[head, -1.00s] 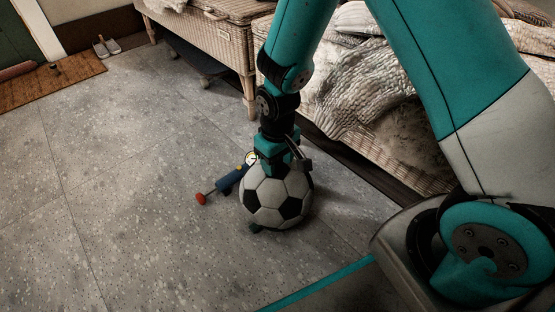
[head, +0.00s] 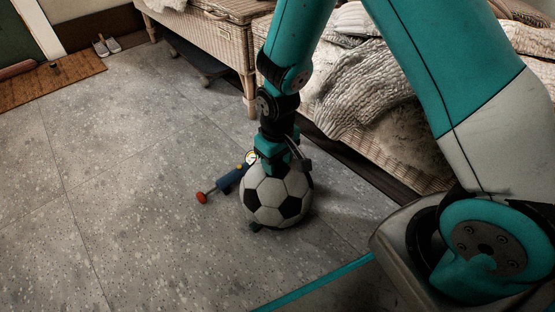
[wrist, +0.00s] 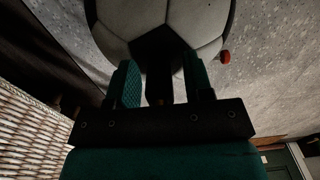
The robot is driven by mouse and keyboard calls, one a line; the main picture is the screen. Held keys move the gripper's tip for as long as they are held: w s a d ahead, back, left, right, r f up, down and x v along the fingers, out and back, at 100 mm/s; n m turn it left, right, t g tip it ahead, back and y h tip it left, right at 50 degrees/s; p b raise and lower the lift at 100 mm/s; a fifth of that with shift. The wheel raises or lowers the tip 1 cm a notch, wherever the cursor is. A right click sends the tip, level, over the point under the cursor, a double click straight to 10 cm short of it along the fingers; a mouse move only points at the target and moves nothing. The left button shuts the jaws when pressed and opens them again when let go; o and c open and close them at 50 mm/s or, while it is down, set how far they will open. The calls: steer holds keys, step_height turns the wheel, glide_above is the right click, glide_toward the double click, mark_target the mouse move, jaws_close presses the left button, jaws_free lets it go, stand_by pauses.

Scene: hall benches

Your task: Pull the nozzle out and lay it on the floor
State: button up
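A black-and-white football (head: 277,196) sits on the grey floor (head: 150,180). My gripper (head: 275,163) points down at its top, and its teal fingers look close to the ball. In the wrist view my gripper (wrist: 162,80) has its fingers apart, with a dark upright piece (wrist: 158,88) between them, in front of a black patch of the ball. It may be the nozzle, but it is too dark to be sure. A blue hand pump (head: 228,182) with a red handle end and a round white gauge lies beside the ball on its left.
A wicker bench (head: 215,42) and a second one with a crumpled blanket (head: 365,85) stand behind and to the right. The floor left of the pump is clear.

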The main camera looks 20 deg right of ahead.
jaws_close()
steer(key=shift+r+p, duration=3)
steer(key=shift+p, duration=0.05)
steer(key=shift+s, duration=0.1)
steer(key=s+d+p, duration=0.1)
steer(key=s+d, duration=0.2)
steer(key=s, duration=0.5)
steer(key=shift+s, duration=0.3)
steer(key=s+d+f+p, duration=0.1)
steer(key=s+f, duration=0.5)
steer(key=shift+d, duration=0.4)
